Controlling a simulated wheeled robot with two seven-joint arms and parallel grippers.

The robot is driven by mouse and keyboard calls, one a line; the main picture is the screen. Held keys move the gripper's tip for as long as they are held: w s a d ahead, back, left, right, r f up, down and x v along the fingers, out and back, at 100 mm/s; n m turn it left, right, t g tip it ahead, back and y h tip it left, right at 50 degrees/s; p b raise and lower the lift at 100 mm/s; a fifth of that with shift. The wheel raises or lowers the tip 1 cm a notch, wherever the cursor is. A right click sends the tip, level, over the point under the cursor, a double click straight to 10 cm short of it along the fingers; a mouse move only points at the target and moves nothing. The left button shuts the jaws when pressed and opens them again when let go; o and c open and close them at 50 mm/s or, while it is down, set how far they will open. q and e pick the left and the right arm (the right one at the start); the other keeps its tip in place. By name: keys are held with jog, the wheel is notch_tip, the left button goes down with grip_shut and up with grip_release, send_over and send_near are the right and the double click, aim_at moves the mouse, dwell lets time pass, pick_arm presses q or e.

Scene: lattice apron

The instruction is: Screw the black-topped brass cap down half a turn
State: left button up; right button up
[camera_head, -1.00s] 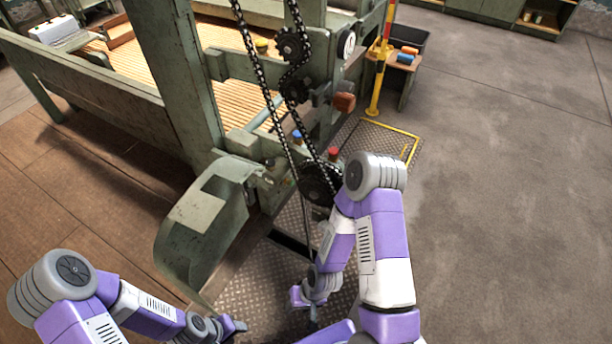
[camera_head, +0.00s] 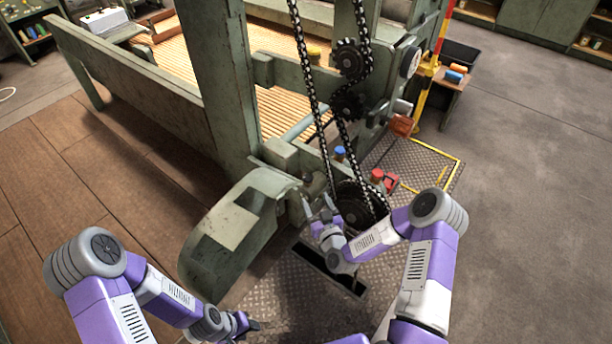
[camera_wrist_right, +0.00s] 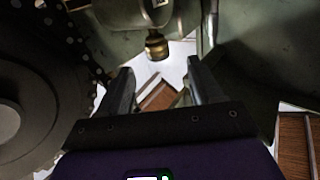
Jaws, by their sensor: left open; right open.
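A small brass fitting (camera_wrist_right: 156,46) sticks out of a green metal part at the top of the right wrist view. Its end looks dark, but I cannot tell for sure that it is the black-topped cap. My right gripper (camera_wrist_right: 153,85) is open and empty, its two fingers pointing towards the brass fitting and apart from it. In the head view my right gripper (camera_head: 318,206) is beside the green guard, just left of the lower sprocket; no black-topped cap is clear there. My left gripper (camera_head: 249,324) is open and empty, low over the floor plate.
A blue-topped cap (camera_head: 340,152) and a red-topped cap (camera_head: 377,174) sit on the machine behind the chain (camera_head: 311,90). A large sprocket (camera_wrist_right: 22,112) is close left of my right gripper. The curved green guard (camera_head: 232,238) stands left.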

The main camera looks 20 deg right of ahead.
aim_at(310, 183)
jog(key=w, duration=0.2)
jog(key=w+b, duration=0.1)
jog(key=w, duration=0.2)
jog(key=w+b, duration=0.1)
jog(key=w, duration=0.1)
jog(key=shift+w+r, duration=0.25)
jog(key=shift+r, duration=0.05)
jog(key=c, duration=1.1)
jog(key=shift+o, duration=0.2)
